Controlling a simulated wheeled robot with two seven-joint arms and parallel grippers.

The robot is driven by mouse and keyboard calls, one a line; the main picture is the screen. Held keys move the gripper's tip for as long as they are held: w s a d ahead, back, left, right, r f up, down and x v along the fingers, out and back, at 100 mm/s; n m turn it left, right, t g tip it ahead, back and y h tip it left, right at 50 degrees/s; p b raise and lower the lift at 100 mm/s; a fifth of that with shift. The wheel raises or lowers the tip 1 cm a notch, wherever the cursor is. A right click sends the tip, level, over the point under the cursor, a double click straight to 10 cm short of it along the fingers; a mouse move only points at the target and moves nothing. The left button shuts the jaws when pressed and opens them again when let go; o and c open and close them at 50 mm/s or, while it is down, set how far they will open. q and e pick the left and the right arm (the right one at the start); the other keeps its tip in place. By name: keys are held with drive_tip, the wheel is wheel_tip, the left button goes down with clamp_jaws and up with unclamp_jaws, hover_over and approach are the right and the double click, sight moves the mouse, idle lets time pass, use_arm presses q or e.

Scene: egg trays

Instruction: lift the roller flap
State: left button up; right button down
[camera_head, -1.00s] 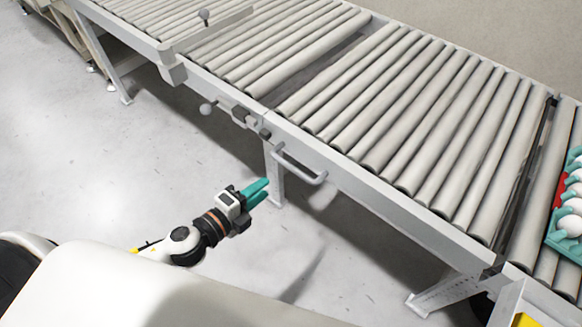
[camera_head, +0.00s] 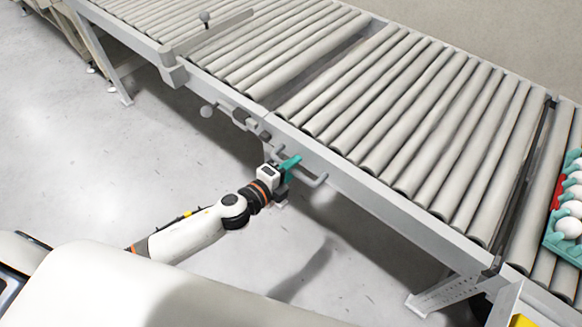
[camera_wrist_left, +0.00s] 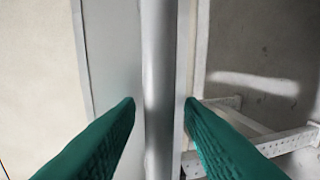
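The roller flap (camera_head: 385,125) is the grey roller section right of the gap in the conveyor. It lies level with the rest of the line. Its grey handle (camera_head: 317,182) sticks out from the front side rail. My left gripper (camera_head: 291,164) is at this handle, its teal fingers partly covering it. In the left wrist view, the open fingers (camera_wrist_left: 161,101) stand on either side of a grey bar (camera_wrist_left: 158,60), which looks like the handle. A gap shows beside each fingertip, so the bar is not clamped. My right gripper is not in view.
Teal egg trays (camera_head: 557,243) with white eggs stand on the rollers at the far right. A support leg (camera_head: 446,297) stands below the conveyor. A ball-ended lever (camera_head: 208,110) sticks out left of the handle. The floor (camera_head: 110,160) in front is clear.

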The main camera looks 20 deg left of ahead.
use_arm(q)
clamp_jaws()
drive_tip(key=shift+r, duration=0.1)
